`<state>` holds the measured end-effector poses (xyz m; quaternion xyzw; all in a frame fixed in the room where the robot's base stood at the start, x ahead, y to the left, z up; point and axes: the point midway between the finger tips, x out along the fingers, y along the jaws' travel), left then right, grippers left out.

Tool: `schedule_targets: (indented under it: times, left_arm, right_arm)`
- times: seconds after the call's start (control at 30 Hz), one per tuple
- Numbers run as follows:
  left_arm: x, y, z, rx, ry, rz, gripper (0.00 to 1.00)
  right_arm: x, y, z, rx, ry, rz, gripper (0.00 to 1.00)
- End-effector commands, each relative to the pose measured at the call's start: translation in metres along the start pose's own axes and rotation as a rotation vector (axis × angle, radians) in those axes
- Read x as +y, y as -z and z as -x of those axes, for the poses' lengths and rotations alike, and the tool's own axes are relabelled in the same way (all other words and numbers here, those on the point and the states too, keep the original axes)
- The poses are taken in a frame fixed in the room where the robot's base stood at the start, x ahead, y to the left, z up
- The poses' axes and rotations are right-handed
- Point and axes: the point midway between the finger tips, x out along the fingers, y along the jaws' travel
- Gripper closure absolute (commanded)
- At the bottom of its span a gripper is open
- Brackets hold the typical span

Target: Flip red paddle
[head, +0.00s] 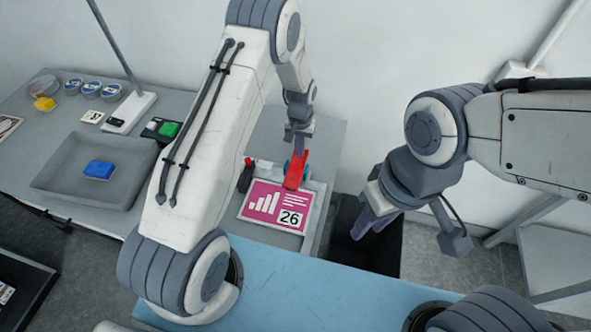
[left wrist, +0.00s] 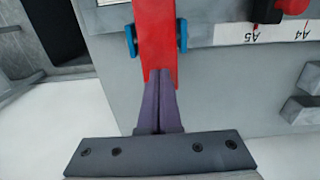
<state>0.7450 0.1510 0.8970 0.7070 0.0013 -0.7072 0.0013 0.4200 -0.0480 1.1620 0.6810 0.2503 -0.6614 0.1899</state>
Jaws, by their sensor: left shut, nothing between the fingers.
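The red paddle (head: 295,172) stands at the back edge of the grey machine, beside the pink card marked 26 (head: 272,205). In the left wrist view the paddle (left wrist: 155,38) is a long red bar between two blue pivot ends (left wrist: 130,42). My left gripper (head: 298,148) is at the paddle's far end. Its purple fingers (left wrist: 157,78) are shut together with nothing between them, and the tips overlap the paddle's end in view; contact is not certain. My right gripper (head: 372,222) hangs to the right, away from the paddle; its finger gap is unclear.
A black-and-red knob (head: 246,175) sits left of the paddle, by a ruled strip marked A5 and A4 (left wrist: 250,32). A grey tray (head: 60,180) with a blue block (head: 99,169) lies left. A dark bin (head: 350,240) stands right of the machine.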

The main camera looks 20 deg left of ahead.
Motion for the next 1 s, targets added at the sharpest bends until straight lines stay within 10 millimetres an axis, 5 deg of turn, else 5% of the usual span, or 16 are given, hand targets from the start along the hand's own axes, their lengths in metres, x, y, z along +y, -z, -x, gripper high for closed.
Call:
schedule_targets:
  times: [1.0]
  left_arm:
    - [0.0,0.0,-0.009,0.0,0.0,0.0,1.0]
  right_arm:
    - [0.001,0.0,-0.007,0.0,0.0,0.0,0.65]
